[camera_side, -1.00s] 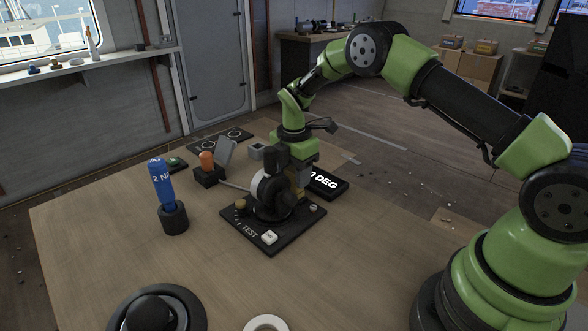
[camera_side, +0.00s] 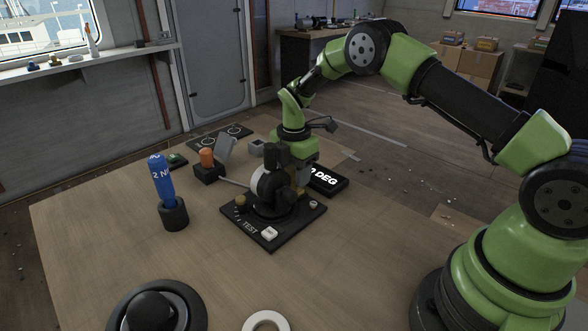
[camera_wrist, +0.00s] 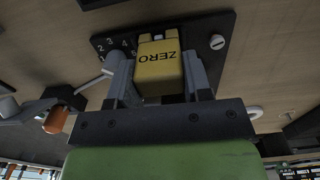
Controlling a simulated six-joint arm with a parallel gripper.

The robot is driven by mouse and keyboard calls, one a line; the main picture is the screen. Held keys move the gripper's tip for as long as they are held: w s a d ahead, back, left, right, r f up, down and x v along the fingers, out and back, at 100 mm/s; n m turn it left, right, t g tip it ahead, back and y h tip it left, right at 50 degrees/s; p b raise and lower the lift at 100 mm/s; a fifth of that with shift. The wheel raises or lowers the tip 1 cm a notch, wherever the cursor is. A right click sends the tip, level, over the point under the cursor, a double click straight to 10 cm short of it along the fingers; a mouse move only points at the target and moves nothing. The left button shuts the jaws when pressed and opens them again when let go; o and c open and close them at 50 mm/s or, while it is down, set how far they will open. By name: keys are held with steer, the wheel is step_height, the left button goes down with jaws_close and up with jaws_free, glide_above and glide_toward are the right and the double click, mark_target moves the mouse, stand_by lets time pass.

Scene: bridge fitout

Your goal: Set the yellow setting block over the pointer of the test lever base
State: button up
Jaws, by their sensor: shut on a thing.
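My gripper (camera_wrist: 157,80) is shut on the yellow setting block (camera_wrist: 160,65), marked ZERO, with one finger on each side. In the side view my gripper (camera_side: 299,180) points down at the rear right of the test lever base (camera_side: 268,237), close behind its round drum. The block is mostly hidden there by the drum and fingers. The base is a black plate marked TEST with a white button, a brass knob and a screw; its numbered scale (camera_wrist: 112,45) shows beside the block in the wrist view. I cannot make out the pointer, or whether the block touches it.
A blue tool (camera_side: 162,180) stands in a black holder left of the base. An orange-handled item (camera_side: 207,157) sits in a dark block behind it. A black DEG plate (camera_side: 327,180) lies just right of my gripper. The front table area between base and white ring (camera_side: 266,322) is clear.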

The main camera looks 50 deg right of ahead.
steer(key=o, duration=1)
steer(key=shift+o, duration=0.2)
step_height(320, 180, up, 9)
steer(key=shift+r, duration=0.5)
stand_by(0.5)
